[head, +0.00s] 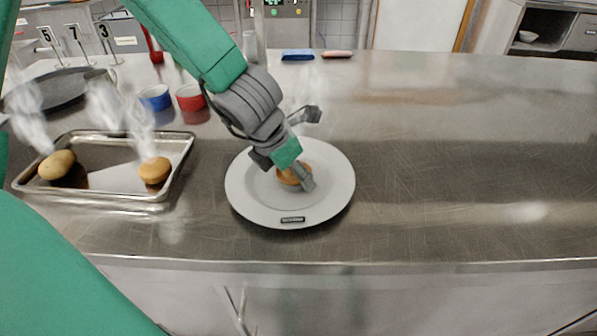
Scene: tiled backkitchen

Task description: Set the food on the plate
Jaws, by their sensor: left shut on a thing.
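A round white plate (335,193) lies on the steel counter in the middle of the head view. My left gripper (290,176) reaches down over the plate and is shut on a brown bun-like food item (289,178). The fingers partly hide this food; I cannot tell whether it touches the plate. A metal tray (110,193) at the left holds a potato (57,165) at its left end and another brown bun-like item (155,170) near its right end. Steam rises near both. My right gripper is not in view.
A blue bowl (155,98) and a red bowl (190,98) stand behind the tray. A dark round pan (58,91) is at the back left near number signs (75,38). Blue (297,55) and pink (337,54) items lie at the back. The counter right of the plate is clear.

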